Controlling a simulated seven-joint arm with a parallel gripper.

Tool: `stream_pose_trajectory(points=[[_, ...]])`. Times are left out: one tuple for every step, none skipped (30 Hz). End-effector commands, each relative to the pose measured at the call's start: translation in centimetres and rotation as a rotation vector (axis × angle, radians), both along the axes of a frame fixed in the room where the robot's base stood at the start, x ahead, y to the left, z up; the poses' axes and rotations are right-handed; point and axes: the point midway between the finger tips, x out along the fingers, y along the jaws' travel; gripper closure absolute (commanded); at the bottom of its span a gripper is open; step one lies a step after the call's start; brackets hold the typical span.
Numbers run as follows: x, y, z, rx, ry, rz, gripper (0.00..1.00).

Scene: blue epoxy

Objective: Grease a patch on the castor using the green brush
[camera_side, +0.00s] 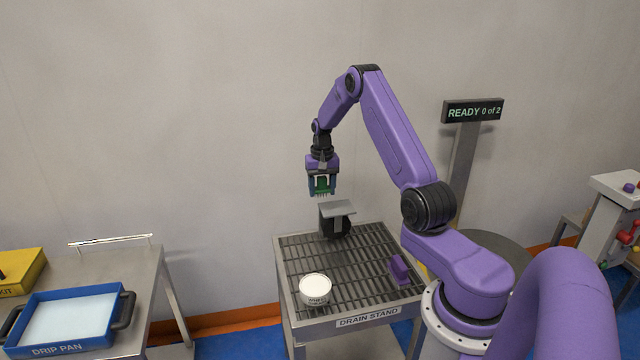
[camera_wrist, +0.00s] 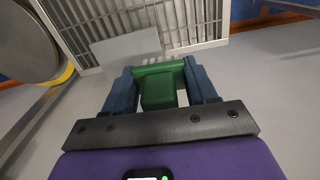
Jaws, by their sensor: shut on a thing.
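My gripper (camera_side: 322,184) is shut on the green brush (camera_side: 322,185), which hangs bristles down. In the wrist view the brush (camera_wrist: 158,86) sits between the two blue fingers. The castor (camera_side: 336,221), with a grey top plate and a dark wheel, stands at the back of the drain stand (camera_side: 340,312). The brush is above the castor, slightly to its left in the side view, with a gap between them. In the wrist view the castor's grey plate (camera_wrist: 122,48) shows beyond the left finger. The castor's wheel is partly hidden under the plate.
A white tub (camera_side: 315,289) with pale contents stands at the stand's front left. A purple block-like object (camera_side: 398,269) lies at its right. A sign (camera_side: 473,111) reads "READY 0 of 2". A blue drip pan (camera_side: 70,318) sits on the left table. The grate's middle is clear.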

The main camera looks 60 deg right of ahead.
Motion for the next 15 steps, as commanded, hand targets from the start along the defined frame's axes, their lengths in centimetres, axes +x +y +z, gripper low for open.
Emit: stream_pose_trajectory(points=[[0.0,0.0,-0.5,0.001,0.001,0.0,0.68],[0.0,0.0,-0.8,0.001,0.001,0.0,0.68],[0.0,0.0,-1.2,0.001,0.001,0.0,0.68],[0.0,0.0,-1.4,0.001,0.001,0.0,0.68],[0.0,0.0,-1.7,0.001,0.001,0.0,0.68],[0.0,0.0,-2.1,0.001,0.001,0.0,0.68],[0.0,0.0,-2.3,0.001,0.001,0.0,0.68],[0.0,0.0,-2.6,0.001,0.001,0.0,0.68],[0.0,0.0,-3.0,0.001,0.001,0.0,0.68],[0.0,0.0,-3.2,0.001,0.001,0.0,0.68],[0.0,0.0,-3.5,0.001,0.001,0.0,0.68],[0.0,0.0,-3.9,0.001,0.001,0.001,0.68],[0.0,0.1,-4.1,0.001,0.002,0.001,0.68],[0.0,0.1,-4.4,0.001,0.002,0.001,0.68],[0.0,0.1,-5.0,0.002,0.003,0.001,0.68]])
